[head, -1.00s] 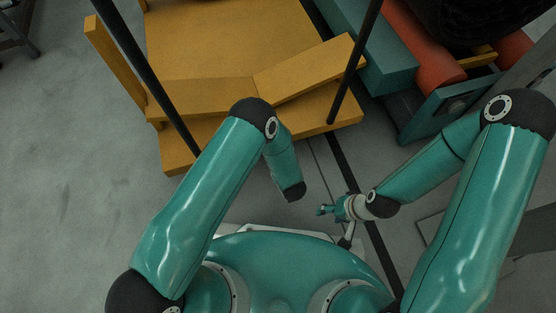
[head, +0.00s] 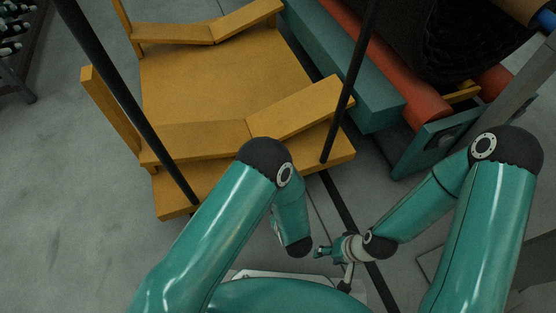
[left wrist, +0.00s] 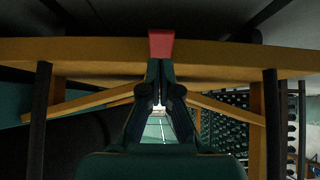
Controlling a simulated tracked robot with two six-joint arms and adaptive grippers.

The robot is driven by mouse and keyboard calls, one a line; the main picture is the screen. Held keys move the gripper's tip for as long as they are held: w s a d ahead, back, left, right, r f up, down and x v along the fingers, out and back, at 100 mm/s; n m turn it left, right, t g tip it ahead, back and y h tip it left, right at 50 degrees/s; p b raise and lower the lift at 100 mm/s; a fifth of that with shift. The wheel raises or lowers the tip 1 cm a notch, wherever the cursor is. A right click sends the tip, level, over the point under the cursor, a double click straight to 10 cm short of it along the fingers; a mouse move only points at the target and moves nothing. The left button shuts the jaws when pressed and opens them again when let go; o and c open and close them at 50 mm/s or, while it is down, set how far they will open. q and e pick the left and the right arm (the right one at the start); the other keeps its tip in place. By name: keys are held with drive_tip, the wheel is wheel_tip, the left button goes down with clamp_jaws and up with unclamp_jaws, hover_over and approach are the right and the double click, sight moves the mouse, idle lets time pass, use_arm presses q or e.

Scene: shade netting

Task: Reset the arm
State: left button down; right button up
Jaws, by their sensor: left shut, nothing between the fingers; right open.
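My right gripper (head: 322,252) shows small in the head view, open and empty, in front of my base, with its fingers pointing left. My left arm bends downward beside it in the head view, and the left gripper there is hidden behind its own arm. In the left wrist view my left gripper (left wrist: 160,68) has its dark fingers together with nothing between them. A red block (left wrist: 161,43) on a yellow beam (left wrist: 225,55) shows beyond the fingertips in that view; I cannot tell the distance.
A yellow wooden cradle (head: 215,85) with black poles (head: 350,80) stands ahead. To its right is a teal frame (head: 345,75) with red rollers (head: 390,75) and a roll of black netting (head: 445,40). A dark rack (head: 15,40) is at far left. Grey floor at left is clear.

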use_arm(q)
drive_tip(key=w+a+r+n+g, duration=0.2)
drive_tip(key=a+r+n, duration=0.1)
drive_tip(key=a, duration=1.2)
drive_tip(key=s+d+r+m+g+h, duration=0.1)
drive_tip(key=s+d+m+g+h, duration=0.25)
drive_tip(key=s, duration=0.45)
drive_tip(key=s+d+r+m+g+h, duration=0.1)
drive_tip(key=s+d+m+g+h, duration=0.2)
drive_tip(key=s, duration=0.5)
wheel_tip(320, 180, up, 38)
drive_tip(key=t+h+p, duration=0.1)
drive_tip(key=p, duration=3.8)
drive_tip(key=shift+w+n, duration=0.1)
drive_tip(key=shift+n, duration=0.15)
